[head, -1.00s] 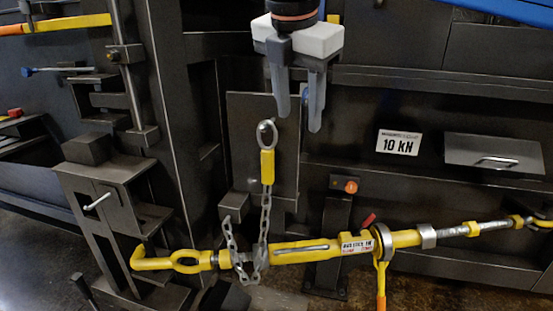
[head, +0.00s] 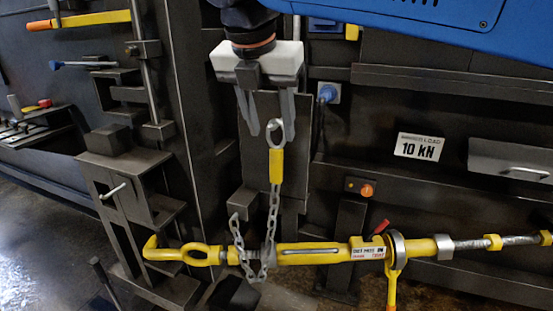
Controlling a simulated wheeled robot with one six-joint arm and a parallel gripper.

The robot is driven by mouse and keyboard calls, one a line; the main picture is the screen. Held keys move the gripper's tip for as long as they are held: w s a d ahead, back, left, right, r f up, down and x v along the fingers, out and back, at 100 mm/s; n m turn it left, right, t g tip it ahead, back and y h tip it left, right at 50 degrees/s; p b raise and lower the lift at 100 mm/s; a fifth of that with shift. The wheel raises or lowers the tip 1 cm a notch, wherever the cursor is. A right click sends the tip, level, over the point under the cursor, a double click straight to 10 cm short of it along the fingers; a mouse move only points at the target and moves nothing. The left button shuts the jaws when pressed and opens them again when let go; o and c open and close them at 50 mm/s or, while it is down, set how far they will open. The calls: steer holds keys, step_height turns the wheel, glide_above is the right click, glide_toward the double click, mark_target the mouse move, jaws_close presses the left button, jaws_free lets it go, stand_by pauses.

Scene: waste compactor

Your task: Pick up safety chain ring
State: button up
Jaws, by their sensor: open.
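The safety chain ring (head: 276,133) is a metal oval ring at the top of a yellow tag (head: 276,166). It hangs in front of a dark plate. The grey chain (head: 272,212) runs from the tag down to the yellow tensioner bar (head: 325,253), where it loops around the bar. My gripper (head: 270,132) points down, with its two grey fingers open. In the picture the ring lies between the fingertips, nearer the right one. I cannot tell whether a finger touches it.
The tensioner bar with its red-tipped lever and round collar (head: 399,250) stretches across below. An orange button box (head: 366,190) and a 10 kN sign (head: 420,147) are to the right. A dark metal bracket (head: 110,170) stands to the left.

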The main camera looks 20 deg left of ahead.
mark_target(275, 149)
steer(key=shift+x, duration=4.7)
steer(key=shift+w+a, duration=0.1)
steer(key=shift+a, duration=0.05)
jaws_close()
